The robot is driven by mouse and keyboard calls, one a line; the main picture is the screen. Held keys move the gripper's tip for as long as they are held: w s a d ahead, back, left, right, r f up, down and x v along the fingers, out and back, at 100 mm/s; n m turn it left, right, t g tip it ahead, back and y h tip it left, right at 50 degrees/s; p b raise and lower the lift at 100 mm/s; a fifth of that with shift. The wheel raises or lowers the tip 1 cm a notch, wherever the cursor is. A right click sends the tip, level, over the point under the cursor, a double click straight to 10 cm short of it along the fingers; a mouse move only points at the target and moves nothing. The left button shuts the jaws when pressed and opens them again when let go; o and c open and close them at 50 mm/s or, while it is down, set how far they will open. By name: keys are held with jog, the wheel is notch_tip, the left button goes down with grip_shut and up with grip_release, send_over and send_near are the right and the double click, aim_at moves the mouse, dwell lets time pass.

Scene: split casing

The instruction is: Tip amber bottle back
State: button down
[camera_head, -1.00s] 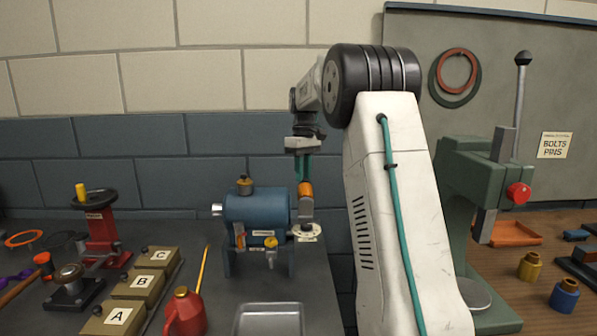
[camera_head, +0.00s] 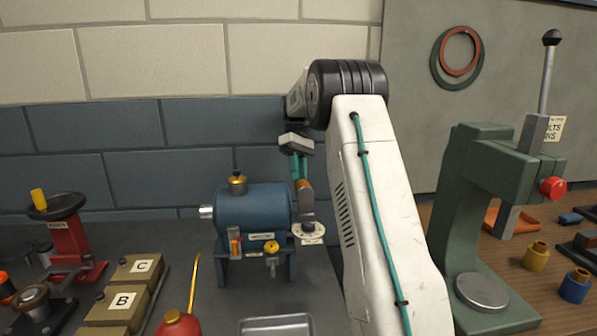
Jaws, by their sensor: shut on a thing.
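My gripper (camera_head: 301,170) hangs down at the right end of the blue motor-like casing (camera_head: 252,210), beside my white arm link. It is shut on a small amber-orange piece (camera_head: 303,184), which I take to be the amber bottle. A grey part shows just below the amber piece, above a pale round disc (camera_head: 308,231) with markings. The held piece is small and partly hidden, so its exact tilt and whether it touches the disc cannot be told.
Boxes B (camera_head: 118,304) and C (camera_head: 138,270) and a red can (camera_head: 178,325) stand at left front. A metal tray (camera_head: 275,326) lies in front.

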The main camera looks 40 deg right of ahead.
jog(key=shift+s+d+f+g, duration=0.15)
jog(key=shift+s+f, duration=0.1)
jog(key=shift+f, duration=0.15)
jog(key=shift+s+a+f+g, duration=0.15)
jog(key=shift+s+f, duration=0.1)
jog(key=shift+f, duration=0.15)
jog(key=c, duration=1.4)
grip_release()
jog(key=shift+d, duration=0.15)
jog(key=o, duration=0.3)
jog(key=shift+w+d+f, duration=0.1)
jog(key=shift+d, duration=0.1)
jog(key=shift+o, duration=0.2)
jog(key=shift+a, duration=0.3)
notch_tip(320, 180, up, 5)
jog(key=s+a, duration=0.3)
jog(key=s, duration=0.4)
jog(key=s+a+r, duration=0.1)
jog(key=s+a, duration=0.1)
jog(key=s, duration=0.5)
jog(key=shift+a+r, duration=0.25)
jog(key=shift+a, duration=0.15)
